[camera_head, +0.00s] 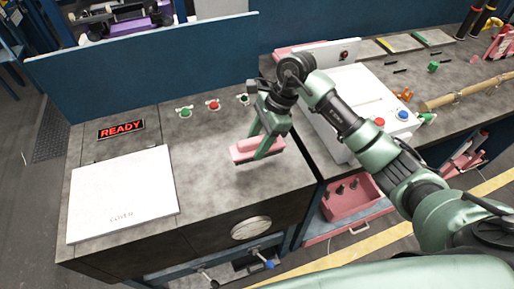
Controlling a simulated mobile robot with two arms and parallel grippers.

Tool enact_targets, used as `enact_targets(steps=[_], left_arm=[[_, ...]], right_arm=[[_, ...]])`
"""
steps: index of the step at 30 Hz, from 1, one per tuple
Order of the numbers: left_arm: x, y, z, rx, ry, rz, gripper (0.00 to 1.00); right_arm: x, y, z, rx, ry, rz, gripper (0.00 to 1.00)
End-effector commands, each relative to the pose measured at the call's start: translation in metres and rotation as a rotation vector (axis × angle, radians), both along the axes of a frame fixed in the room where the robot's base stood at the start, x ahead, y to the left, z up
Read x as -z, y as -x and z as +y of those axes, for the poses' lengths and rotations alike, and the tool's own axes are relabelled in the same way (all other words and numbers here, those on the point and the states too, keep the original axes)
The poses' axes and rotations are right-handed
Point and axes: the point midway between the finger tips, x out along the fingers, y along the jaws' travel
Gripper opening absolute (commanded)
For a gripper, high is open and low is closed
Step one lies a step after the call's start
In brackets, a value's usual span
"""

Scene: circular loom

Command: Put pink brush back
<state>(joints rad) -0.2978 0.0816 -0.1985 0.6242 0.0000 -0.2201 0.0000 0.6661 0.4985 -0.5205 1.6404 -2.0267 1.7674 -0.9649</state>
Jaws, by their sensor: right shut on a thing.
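The pink brush (243,150) is a small pink block above the grey worktop, just right of the middle of the left bench section. My right gripper (262,148) points down and is shut on the brush. I cannot tell whether the brush touches the worktop. My left gripper is not in view.
A white panel (124,194) lies at the left of the worktop (200,180), near a READY sign (121,130). Green and red buttons (214,105) sit at the back. A white box (365,105) stands right, above a pink bin (352,199). Low blue panels edge the back.

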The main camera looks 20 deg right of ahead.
Motion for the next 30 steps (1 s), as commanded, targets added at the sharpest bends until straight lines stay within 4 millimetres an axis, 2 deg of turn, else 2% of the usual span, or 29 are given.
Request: enact_targets(steps=[7, 18, 19, 20, 21, 30], left_arm=[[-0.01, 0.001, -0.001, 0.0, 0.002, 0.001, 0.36], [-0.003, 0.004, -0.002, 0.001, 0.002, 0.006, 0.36], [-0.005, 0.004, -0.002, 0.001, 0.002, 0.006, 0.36], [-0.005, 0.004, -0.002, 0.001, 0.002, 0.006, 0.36], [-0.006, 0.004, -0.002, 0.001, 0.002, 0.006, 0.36], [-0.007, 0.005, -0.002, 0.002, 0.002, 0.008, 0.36]], right_arm=[[0.033, 0.001, 0.0, 0.001, -0.002, 0.001, 0.0], [0.039, 0.0, 0.0, -0.001, 0.0, -0.001, 0.0], [0.038, 0.0, 0.0, -0.001, 0.0, 0.0, 0.53], [0.038, 0.0, 0.0, -0.001, 0.0, 0.0, 0.62], [0.038, 0.0, 0.0, 0.0, 0.0, 0.0, 0.67], [0.037, 0.0, 0.0, 0.0, 0.0, 0.0, 0.67]])
